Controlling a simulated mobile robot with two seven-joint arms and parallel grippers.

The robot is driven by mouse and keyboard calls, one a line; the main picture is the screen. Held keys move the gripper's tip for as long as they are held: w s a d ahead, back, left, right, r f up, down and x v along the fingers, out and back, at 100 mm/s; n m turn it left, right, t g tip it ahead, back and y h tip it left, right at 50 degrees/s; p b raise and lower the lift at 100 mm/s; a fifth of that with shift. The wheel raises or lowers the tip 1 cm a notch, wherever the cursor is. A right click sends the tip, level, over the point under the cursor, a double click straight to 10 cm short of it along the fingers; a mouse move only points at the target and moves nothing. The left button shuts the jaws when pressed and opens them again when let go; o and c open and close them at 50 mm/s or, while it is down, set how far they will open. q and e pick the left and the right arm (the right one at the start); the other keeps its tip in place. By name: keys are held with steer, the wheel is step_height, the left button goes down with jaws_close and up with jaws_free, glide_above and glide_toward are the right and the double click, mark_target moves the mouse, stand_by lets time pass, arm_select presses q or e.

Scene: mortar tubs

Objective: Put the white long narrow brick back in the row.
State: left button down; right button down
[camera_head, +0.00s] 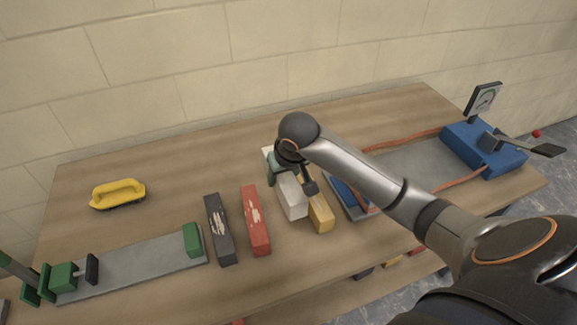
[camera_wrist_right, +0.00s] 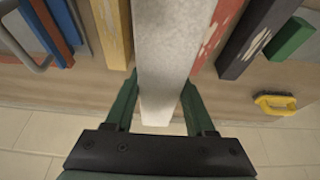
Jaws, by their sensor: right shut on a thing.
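The white long narrow brick (camera_head: 292,200) is between the red brick (camera_head: 254,220) and the yellow brick (camera_head: 320,214), roughly parallel to them. My right gripper (camera_head: 290,178) is shut on it from above. In the right wrist view, the white brick (camera_wrist_right: 168,60) runs up between the two green fingers and looks larger and nearer than its neighbours. I cannot tell if its underside touches the table. The black brick (camera_head: 219,230) lies left of the red one. My right arm hides part of the white brick's far end. My left gripper is not in view.
A blue-and-red item (camera_head: 345,195) lies right of the yellow brick. A blue device with a dial (camera_head: 484,148) stands at the right. A yellow-handled float (camera_head: 118,194) and a grey plate with green blocks (camera_head: 150,265) are at the left. The table behind the bricks is clear.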

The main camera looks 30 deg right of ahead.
mark_target(296, 189)
steer(key=shift+w+d+f, duration=0.15)
steer(key=shift+d+f, duration=0.25)
steer(key=shift+d, duration=0.1)
steer(key=shift+f+b, duration=0.45)
steer(key=shift+f, duration=4.95)
steer(key=shift+f, duration=0.45)
steer(key=shift+c, duration=2)
jaws_free()
steer(key=shift+o, duration=1.2)
steer(key=shift+f, duration=0.25)
steer(key=v, duration=1.3)
steer(key=shift+f+p, duration=0.1)
steer(key=shift+p, duration=0.25)
